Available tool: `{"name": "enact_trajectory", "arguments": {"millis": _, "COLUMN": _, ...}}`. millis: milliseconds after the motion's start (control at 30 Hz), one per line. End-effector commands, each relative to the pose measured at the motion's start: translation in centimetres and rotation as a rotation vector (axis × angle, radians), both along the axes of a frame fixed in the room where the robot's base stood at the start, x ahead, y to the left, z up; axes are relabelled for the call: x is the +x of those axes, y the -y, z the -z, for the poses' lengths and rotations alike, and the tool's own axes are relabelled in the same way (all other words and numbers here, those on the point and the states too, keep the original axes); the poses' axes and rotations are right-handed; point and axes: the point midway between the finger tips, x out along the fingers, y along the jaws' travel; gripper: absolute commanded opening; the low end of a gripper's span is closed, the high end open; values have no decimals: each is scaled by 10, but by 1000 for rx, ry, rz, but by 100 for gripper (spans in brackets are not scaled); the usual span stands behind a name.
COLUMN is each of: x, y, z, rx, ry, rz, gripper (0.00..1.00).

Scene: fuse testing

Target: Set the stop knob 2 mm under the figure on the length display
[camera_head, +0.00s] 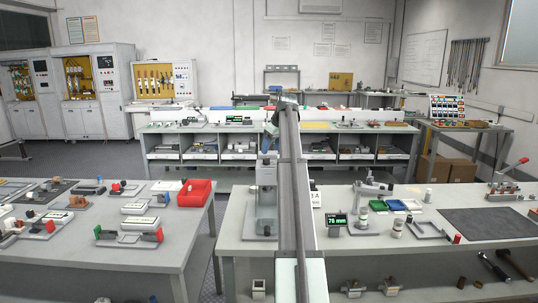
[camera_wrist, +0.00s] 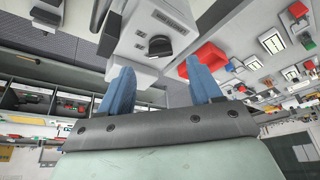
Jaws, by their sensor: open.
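A small black length display (camera_head: 336,220) with green figures stands on the right-hand bench in the head view; it seems to read 76 mm. In the wrist view a black knob (camera_wrist: 159,46) sits on a pale grey housing (camera_wrist: 165,22); it may be the stop knob, and its setting cannot be read. My gripper (camera_wrist: 158,64) is open, its two blue fingers apart with nothing between them. The knob appears between and beyond the fingertips, with no visible contact. In the head view my arm crosses the middle and hides part of the benches.
A grey upright machine (camera_head: 267,195) stands left of my arm. A red bin (camera_head: 195,192) is on the left bench. A gap separates the two front benches.

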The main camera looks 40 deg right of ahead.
Motion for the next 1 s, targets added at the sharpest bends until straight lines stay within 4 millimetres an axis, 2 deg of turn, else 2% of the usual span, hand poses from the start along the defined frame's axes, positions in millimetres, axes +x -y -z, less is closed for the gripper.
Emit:
{"name": "enact_trajectory", "arguments": {"millis": 33, "x": -4, "y": 0, "z": -12, "rx": -2, "ry": 2, "rz": 1, "gripper": 64}}
{"name": "enact_trajectory", "arguments": {"millis": 200, "x": -16, "y": 0, "z": -41, "rx": -1, "ry": 1, "rz": -1, "gripper": 64}}
{"name": "enact_trajectory", "arguments": {"millis": 400, "x": -27, "y": 0, "z": -67, "rx": 0, "ry": 1, "rz": 0, "gripper": 64}}
{"name": "enact_trajectory", "arguments": {"millis": 633, "x": -33, "y": 0, "z": -79, "rx": 1, "ry": 0, "rz": 0, "gripper": 64}}
{"name": "enact_trajectory", "arguments": {"millis": 1000, "x": -33, "y": 0, "z": -80, "rx": 1, "ry": 0, "rz": 0, "gripper": 64}}
